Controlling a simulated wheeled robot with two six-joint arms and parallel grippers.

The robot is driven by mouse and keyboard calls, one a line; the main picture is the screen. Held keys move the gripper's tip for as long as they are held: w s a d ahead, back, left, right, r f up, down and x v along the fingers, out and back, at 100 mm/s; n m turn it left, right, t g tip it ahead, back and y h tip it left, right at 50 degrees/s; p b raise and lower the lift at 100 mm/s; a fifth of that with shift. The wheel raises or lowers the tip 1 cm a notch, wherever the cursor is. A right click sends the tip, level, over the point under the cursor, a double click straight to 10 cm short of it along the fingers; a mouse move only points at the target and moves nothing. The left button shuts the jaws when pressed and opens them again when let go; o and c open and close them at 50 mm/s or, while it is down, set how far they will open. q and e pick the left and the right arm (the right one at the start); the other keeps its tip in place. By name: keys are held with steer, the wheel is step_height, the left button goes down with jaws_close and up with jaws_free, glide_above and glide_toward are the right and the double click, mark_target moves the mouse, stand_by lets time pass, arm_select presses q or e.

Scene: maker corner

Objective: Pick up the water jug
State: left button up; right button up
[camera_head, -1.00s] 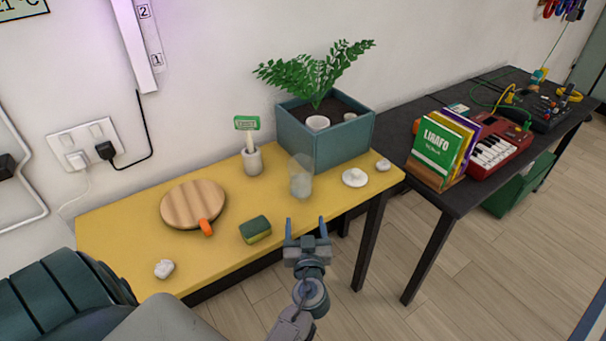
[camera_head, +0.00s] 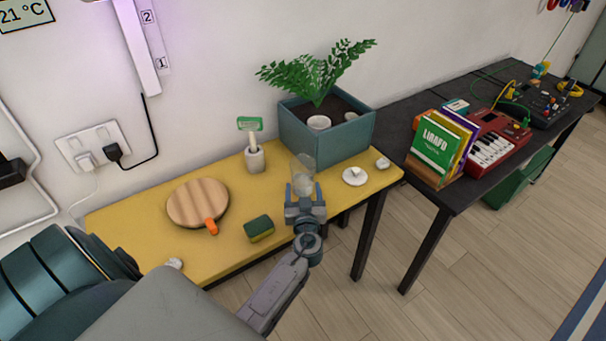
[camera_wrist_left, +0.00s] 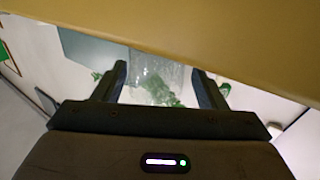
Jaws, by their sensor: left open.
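The water jug (camera_head: 303,171) is a clear, see-through vessel standing near the front edge of the yellow table (camera_head: 235,258), in front of the planter. My left gripper (camera_head: 304,190) is open at the table's front edge, with its fingers pointing at the jug. In the left wrist view the jug (camera_wrist_left: 155,75) shows between the two spread fingers (camera_wrist_left: 160,88). The gripper hides the jug's lower part in the head view. I cannot tell whether the fingers touch it. My right gripper is in neither view.
A teal planter (camera_head: 325,146) with a fern stands behind the jug. A sponge (camera_head: 258,229) and a round wooden board (camera_head: 197,203) lie to the left, a white lidlike piece (camera_head: 355,176) to the right. A black table (camera_head: 405,160) adjoins on the right.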

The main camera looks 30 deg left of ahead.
arm_select(q)
steer(key=shift+w+a+f, duration=0.1)
steer(key=shift+w+a, duration=0.3)
steer(key=shift+w, duration=0.05)
steer(key=shift+d, duration=0.1)
steer(key=c, duration=0.7)
jaws_close()
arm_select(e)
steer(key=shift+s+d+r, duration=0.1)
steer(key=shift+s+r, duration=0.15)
arm_select(q)
steer(key=shift+r, duration=0.2)
